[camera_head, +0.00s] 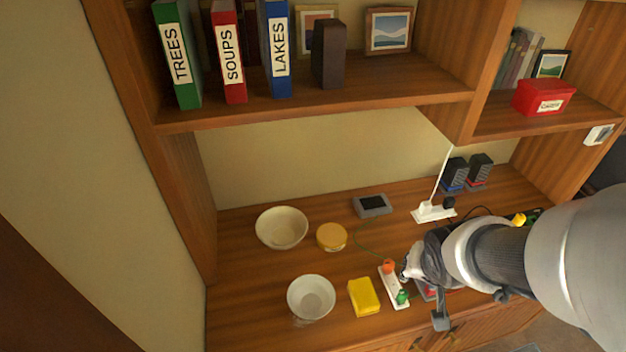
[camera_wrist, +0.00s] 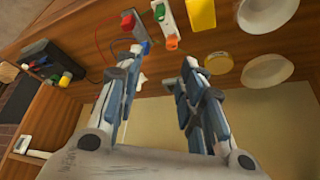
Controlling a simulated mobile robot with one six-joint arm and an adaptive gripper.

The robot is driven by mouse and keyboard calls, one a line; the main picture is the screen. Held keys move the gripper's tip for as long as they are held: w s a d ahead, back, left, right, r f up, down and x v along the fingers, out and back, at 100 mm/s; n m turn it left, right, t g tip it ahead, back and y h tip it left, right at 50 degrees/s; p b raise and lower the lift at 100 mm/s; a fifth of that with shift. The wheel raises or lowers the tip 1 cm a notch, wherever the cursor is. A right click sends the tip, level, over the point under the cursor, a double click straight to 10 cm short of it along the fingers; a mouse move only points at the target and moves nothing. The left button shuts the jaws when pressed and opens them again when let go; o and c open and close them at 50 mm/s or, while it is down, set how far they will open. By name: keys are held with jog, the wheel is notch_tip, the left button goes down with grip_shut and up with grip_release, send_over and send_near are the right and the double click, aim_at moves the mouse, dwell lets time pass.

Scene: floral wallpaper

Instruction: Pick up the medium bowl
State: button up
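Two bowls stand upright on the wooden desk. A cream bowl (camera_head: 282,228) is at the back left, and a slightly smaller-looking white bowl (camera_head: 311,297) is nearer the front. I cannot tell for sure which one is the medium bowl. In the wrist view, the cream bowl (camera_wrist: 267,70) and the white bowl (camera_wrist: 265,12) are at the right edge, the white one partly cut off. My gripper (camera_head: 424,290) is well to the right of both bowls, over the desk. In the wrist view my gripper (camera_wrist: 160,60) has its fingers apart with nothing between them.
A yellow-lidded jar (camera_head: 331,237), a yellow block (camera_head: 363,297) and a power strip (camera_head: 394,287) with plugs lie between the bowls and my gripper. A shelf (camera_head: 320,97) with binders overhangs the back.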

jog(key=w+a+f+m+y+p, duration=0.2)
jog(key=a+f+y+p, duration=0.15)
jog(key=f, duration=0.35)
jog(key=m+y+p, duration=0.2)
jog(key=y+p, duration=0.1)
jog(key=p, duration=0.1)
send_near(328, 312)
jog(key=shift+g, duration=0.4)
jog(key=b+x, duration=0.2)
jog(key=w+b+x, duration=0.1)
jog(key=b+x, duration=0.1)
jog(key=x, duration=0.1)
jog(key=shift+d+r, duration=0.1)
jog(key=shift+b+x, duration=1.3)
jog(key=shift+x, duration=1.6)
jog(key=shift+s, duration=0.15)
jog(key=shift+c, duration=0.2)
grip_shut()
